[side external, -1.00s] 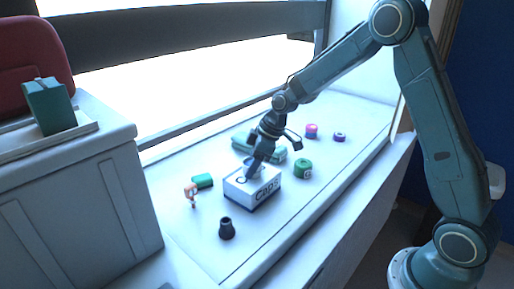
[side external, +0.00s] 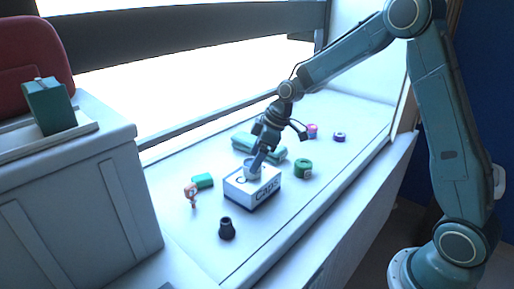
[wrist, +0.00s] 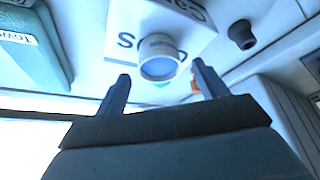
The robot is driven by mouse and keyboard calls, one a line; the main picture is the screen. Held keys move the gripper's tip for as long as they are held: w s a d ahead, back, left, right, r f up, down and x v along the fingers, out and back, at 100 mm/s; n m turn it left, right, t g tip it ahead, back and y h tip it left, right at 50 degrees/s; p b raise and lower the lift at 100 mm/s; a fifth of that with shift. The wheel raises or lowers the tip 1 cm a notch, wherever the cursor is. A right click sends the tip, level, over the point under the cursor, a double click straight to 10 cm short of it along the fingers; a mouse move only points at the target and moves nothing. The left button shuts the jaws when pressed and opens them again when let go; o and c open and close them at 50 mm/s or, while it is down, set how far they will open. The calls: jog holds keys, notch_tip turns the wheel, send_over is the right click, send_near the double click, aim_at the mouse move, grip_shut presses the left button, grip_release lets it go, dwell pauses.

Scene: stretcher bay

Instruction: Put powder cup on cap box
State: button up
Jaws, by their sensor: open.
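The cap box (side external: 265,191), white with a dark CAPS label, sits on the white surface; it also shows at the top of the wrist view (wrist: 122,22). The powder cup (wrist: 159,58), pale with a blue-grey round face, stands on top of the box. In the side view the cup (side external: 251,171) is partly hidden by a finger. My gripper (wrist: 160,72) is open, its fingers apart on either side of the cup in the wrist picture. In the side view my gripper (side external: 257,162) is just above the box top.
A black pot (side external: 227,229), a small figurine (side external: 191,194), a green box (side external: 203,181), a green roll (side external: 303,169) and a teal towel pack (side external: 243,142) surround the box. A pink-purple item (side external: 312,131) and purple ring (side external: 339,137) lie farther back. The front right surface is clear.

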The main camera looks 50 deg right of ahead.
jog(key=v, duration=0.9)
jog(key=shift+s, duration=0.1)
dwell(0.3)
jog(key=s+a+r+m+t+h, duration=0.1)
jog(key=s+a+r+m, duration=0.1)
jog(key=s+r, duration=0.35)
jog(key=s+a+r+m+h, duration=0.1)
jog(key=s+a+r+m, duration=0.1)
jog(key=s, duration=0.7)
jog(key=s+f+m+t+h, duration=0.1)
jog(key=s+m, duration=0.3)
jog(key=s, duration=0.9)
jog(key=shift+s, duration=0.4)
